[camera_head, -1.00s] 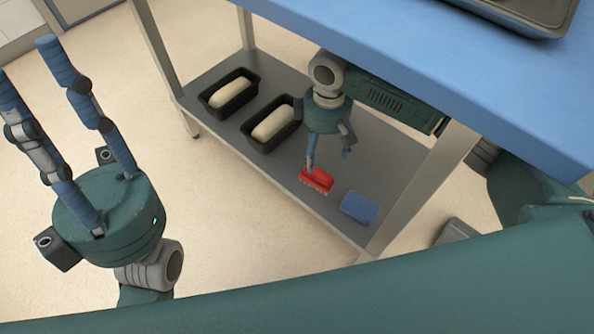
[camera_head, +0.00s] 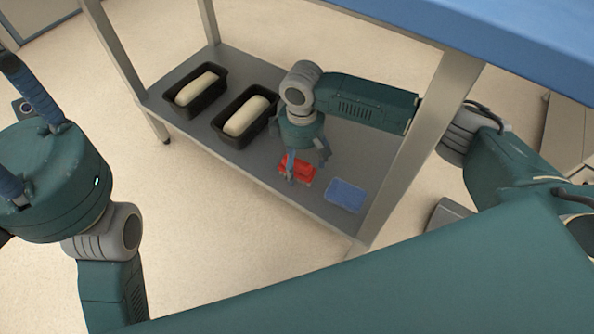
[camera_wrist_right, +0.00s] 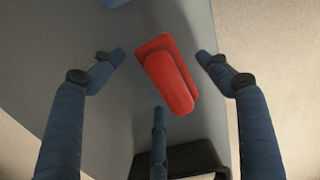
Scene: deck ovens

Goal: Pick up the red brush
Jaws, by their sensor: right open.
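The red brush (camera_head: 299,166) lies on the grey lower shelf, near its front edge. My right gripper (camera_head: 306,168) points down at it, with its fingers around the brush in the head view. In the right wrist view the brush (camera_wrist_right: 167,75) lies between the spread fingers of the right gripper (camera_wrist_right: 160,68), with visible gaps on both sides. That gripper is open and empty. My left gripper (camera_head: 22,135) is at the left edge of the head view, away from the shelf. Its fingers stand apart, with their tips cut off by the frame.
A blue block-like item (camera_head: 346,195) lies right of the brush on the shelf (camera_head: 255,172). Two black loaf tins (camera_head: 226,132) (camera_head: 178,107) with pale dough stand to the left. A table leg (camera_head: 412,150) and the blue tabletop (camera_head: 500,35) are close to my right arm.

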